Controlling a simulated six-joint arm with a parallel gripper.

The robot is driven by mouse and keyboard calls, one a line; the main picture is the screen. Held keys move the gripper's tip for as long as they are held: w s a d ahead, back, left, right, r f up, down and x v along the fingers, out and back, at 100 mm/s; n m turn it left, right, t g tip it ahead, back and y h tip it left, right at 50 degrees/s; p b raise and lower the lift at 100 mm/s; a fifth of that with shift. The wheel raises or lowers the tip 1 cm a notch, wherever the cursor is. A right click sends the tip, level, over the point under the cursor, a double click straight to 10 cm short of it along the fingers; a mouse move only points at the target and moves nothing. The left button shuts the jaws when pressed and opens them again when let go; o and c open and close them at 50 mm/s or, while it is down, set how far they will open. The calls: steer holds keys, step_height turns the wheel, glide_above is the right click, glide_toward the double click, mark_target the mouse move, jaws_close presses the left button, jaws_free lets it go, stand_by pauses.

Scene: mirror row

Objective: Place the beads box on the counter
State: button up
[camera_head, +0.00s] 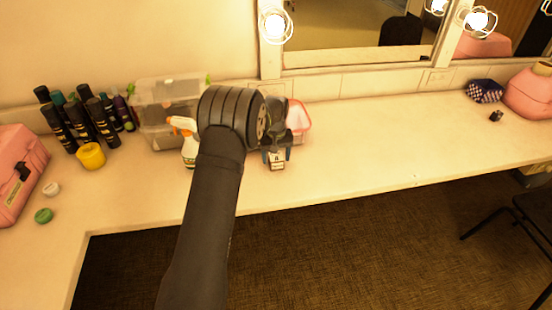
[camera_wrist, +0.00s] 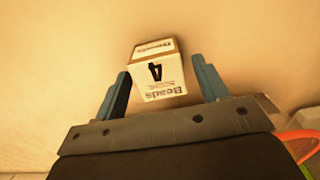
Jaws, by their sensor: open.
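The beads box (camera_wrist: 160,73) is a small white and brown carton with "Beads" printed on it, upside down in the wrist view. In the head view the beads box (camera_head: 277,161) is at the front part of the counter (camera_head: 360,150), just below my gripper (camera_head: 277,153). In the wrist view my gripper (camera_wrist: 162,85) is open, with one blue finger on each side of the box. A gap shows between the box and the right finger; the left finger is close to the box's edge. The box appears to rest on the counter. My arm hides part of the counter.
A spray bottle (camera_head: 189,146) and a clear bin (camera_head: 158,134) stand left of my gripper. A red-rimmed container (camera_head: 298,117) is just behind it. Several dark bottles (camera_head: 83,125), a yellow tub (camera_head: 91,156) and a pink case (camera_head: 14,180) are further left.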

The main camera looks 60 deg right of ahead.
mark_target(276, 156)
step_height(276, 156, up, 11)
stand_by(0.3)
step_height(276, 156, down, 12)
steer(key=shift+d+r, duration=0.1)
steer(key=shift+r, duration=1.8)
